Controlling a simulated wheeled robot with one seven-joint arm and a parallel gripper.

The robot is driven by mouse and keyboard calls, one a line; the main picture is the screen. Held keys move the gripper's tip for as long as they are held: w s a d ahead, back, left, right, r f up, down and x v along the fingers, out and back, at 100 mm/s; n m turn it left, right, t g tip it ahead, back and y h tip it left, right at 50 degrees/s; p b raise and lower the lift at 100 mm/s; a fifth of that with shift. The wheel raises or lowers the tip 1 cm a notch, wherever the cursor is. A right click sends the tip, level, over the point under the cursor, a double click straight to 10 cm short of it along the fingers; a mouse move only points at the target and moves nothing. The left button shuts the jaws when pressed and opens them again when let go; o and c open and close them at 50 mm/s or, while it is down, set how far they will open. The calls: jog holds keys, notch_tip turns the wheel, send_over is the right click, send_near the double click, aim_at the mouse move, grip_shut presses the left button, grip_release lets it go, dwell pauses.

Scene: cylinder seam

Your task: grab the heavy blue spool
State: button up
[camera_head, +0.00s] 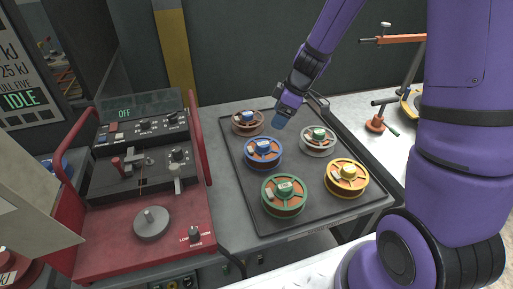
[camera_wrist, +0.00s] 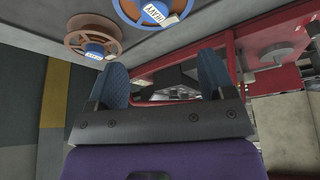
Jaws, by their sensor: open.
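My gripper (camera_head: 281,119) is open and empty, above and behind the blue spool. Its two blue-padded fingers are apart in the wrist view (camera_wrist: 163,78).
A grey-rimmed spool (camera_head: 306,146), a green-rimmed spool (camera_head: 268,206) and a yellow-rimmed spool (camera_head: 333,189) share the tray (camera_head: 235,160). A red-framed machine (camera_head: 102,225) stands left. My arm covers the far right.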

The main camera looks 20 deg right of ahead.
jog(key=w+f, duration=0.1)
jog(key=f, duration=0.1)
send_over(264, 143)
jog(key=d, duration=0.2)
jog(key=f, duration=0.4)
jog(key=shift+s+a+f, duration=0.15)
jog(key=shift+s+f, duration=0.15)
jog(key=shift+s, duration=0.1)
jog(key=shift+d+x, duration=0.2)
jog(key=shift+x, duration=2.5)
jog(key=shift+s, duration=0.15)
jog(key=shift+c, duration=0.2)
grip_shut()
